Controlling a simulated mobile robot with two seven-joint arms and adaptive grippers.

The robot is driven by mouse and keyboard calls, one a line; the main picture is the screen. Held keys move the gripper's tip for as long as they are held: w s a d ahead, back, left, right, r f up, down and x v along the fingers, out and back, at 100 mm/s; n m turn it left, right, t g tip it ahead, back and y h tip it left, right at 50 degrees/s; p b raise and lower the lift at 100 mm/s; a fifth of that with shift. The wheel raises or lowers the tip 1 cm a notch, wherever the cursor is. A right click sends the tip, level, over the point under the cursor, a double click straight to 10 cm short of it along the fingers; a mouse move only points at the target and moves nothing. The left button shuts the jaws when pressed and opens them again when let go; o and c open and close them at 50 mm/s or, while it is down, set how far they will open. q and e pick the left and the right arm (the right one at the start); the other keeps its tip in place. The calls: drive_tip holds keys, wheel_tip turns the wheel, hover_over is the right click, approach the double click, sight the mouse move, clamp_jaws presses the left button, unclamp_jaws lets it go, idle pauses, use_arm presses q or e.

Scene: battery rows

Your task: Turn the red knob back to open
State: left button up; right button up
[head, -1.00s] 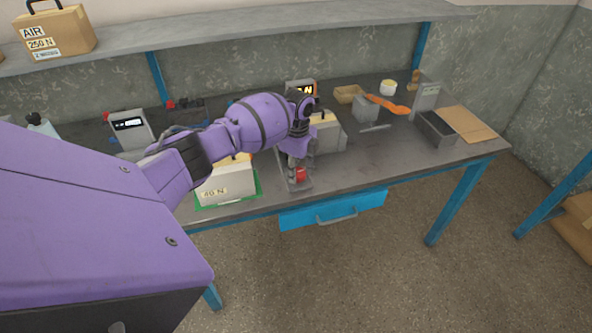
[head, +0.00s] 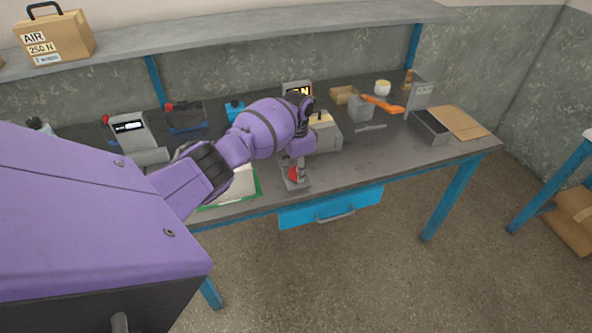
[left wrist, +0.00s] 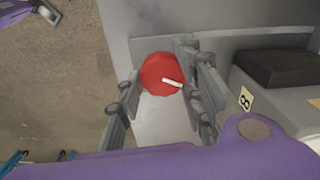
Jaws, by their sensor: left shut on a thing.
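The red knob (left wrist: 163,74) sits on a grey metal fixture at the bench's front edge and has a white pointer mark on its face. In the head view the knob (head: 294,174) shows small under my left arm. My left gripper (left wrist: 160,82) has one finger on each side of the knob and is shut on it. In the head view the left gripper (head: 294,165) points down at the fixture and partly hides it. The word or scale that the pointer refers to cannot be read.
A grey box (head: 326,138) stands just right of the gripper, and a green-edged tray (head: 257,188) lies to its left. A blue drawer (head: 330,207) is below the bench edge. An orange-handled tool (head: 382,104) and a dark bin (head: 431,128) are farther right.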

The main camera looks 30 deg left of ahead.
use_arm(q)
drive_tip(key=n, duration=0.5)
drive_tip(key=shift+s+d+f+n, duration=0.1)
drive_tip(key=shift+d+f+n, duration=0.1)
drive_tip(key=shift+f+n, duration=0.1)
drive_tip(key=n, duration=0.5)
drive_tip(key=shift+w+r, duration=0.1)
drive_tip(key=shift+w, duration=0.1)
drive_tip(key=n, duration=0.5)
drive_tip(key=shift+w+n, duration=0.1)
drive_tip(key=shift+n, duration=0.3)
drive_tip(key=n, duration=0.4)
drive_tip(key=shift+w+r, duration=0.1)
drive_tip(key=n, duration=0.5)
drive_tip(key=shift+a+r+n, duration=0.1)
drive_tip(key=shift+a+n, duration=0.1)
drive_tip(key=shift+n, duration=0.2)
drive_tip(key=n, duration=0.4)
drive_tip(key=shift+a+n, duration=0.15)
drive_tip(key=shift+n, duration=0.15)
drive_tip(key=n, duration=0.5)
drive_tip(key=shift+a+r, duration=0.1)
drive_tip(key=shift+a, duration=0.05)
drive_tip(key=n, duration=0.5)
drive_tip(key=shift+a, duration=0.2)
drive_tip(key=shift+n, duration=0.3)
